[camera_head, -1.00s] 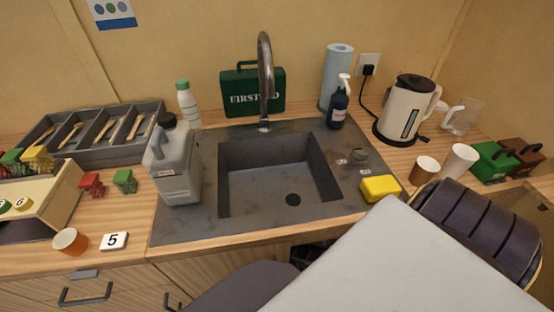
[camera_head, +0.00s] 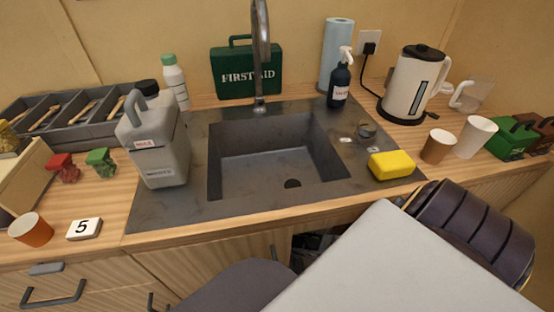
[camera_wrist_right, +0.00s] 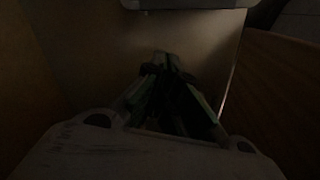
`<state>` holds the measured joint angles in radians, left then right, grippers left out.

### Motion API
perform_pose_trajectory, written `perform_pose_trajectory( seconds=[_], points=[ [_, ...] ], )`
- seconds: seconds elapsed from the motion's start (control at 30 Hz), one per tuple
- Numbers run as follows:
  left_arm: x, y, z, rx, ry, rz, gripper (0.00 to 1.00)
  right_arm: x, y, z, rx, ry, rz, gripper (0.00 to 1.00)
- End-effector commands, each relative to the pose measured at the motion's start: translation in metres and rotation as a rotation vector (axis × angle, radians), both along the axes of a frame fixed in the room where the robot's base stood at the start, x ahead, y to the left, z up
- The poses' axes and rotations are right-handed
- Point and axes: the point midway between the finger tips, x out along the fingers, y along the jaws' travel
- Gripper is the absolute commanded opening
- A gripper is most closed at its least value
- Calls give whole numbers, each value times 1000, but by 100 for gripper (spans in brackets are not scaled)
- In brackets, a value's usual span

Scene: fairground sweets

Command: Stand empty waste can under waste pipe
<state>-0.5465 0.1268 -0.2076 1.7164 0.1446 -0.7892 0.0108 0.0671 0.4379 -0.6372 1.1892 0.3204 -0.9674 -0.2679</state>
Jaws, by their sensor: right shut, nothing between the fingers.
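A grey can (camera_head: 160,150) with a black cap and a handle stands upright on the left side of the sink unit in the head view. It has a "MAX" label and a lower label too small to read; I cannot tell whether it is empty. In the right wrist view my right gripper (camera_wrist_right: 166,64) is shut and empty, in a dark space like a cupboard inside. A pale grey thing (camera_wrist_right: 190,5) crosses the top edge there; I cannot tell what it is. No waste pipe can be made out. My left gripper is out of view.
The dark sink basin (camera_head: 280,160) has a tap (camera_head: 261,60) above it. A dark opening (camera_head: 312,243) shows below the worktop, partly hidden by my arm. A yellow sponge (camera_head: 391,165) lies right of the basin. Brown walls flank the gripper in the wrist view.

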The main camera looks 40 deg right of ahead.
Motion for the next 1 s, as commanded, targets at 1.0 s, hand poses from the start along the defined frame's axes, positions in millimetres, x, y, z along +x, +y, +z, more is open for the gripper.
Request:
perform_pose_trajectory(
  seconds=[1.0],
  points=[
    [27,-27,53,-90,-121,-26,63,-19,37,-40,-102,209,240,0]
  ],
)
